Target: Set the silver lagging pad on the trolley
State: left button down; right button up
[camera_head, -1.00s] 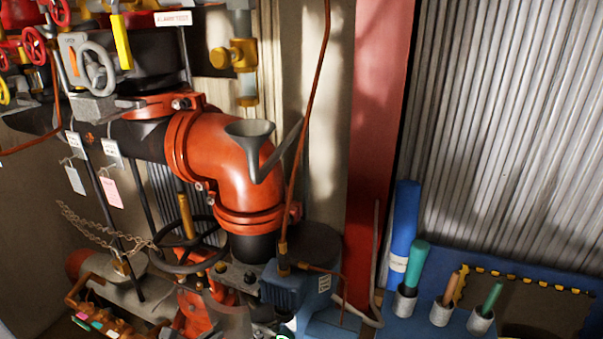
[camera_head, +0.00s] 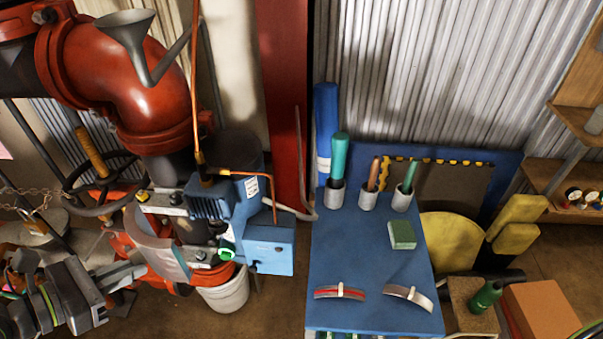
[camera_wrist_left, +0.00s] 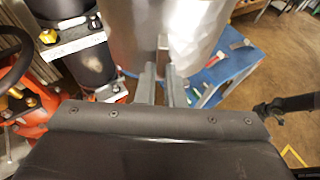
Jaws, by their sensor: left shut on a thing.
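The silver lagging pad, a curved silver sheet (camera_head: 162,252), is at the lower left of the head view. My left gripper (camera_head: 138,270) is shut on it and holds it upright in front of the red pump parts. In the left wrist view the pad (camera_wrist_left: 195,35) fills the top middle, with its edge between the gripper's fingers (camera_wrist_left: 163,85). The trolley (camera_head: 345,245) has a blue top and stands right of the pad, apart from it. My right gripper does not show in the head view.
On the trolley are a red curved piece (camera_head: 325,294), a grey curved piece (camera_head: 415,298), a green block (camera_head: 402,235) and cups with rolls (camera_head: 368,200) at the back. Its middle is clear. A blue motor box (camera_head: 270,250) and a white bucket (camera_head: 225,295) stand between pad and trolley.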

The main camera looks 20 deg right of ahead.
aim_at(345, 239)
jog(key=k+l+z, duration=0.25)
jog(key=l, duration=0.95)
jog(key=i+l+z, duration=0.1)
jog(key=l+z, duration=0.15)
jog(key=l, duration=0.95)
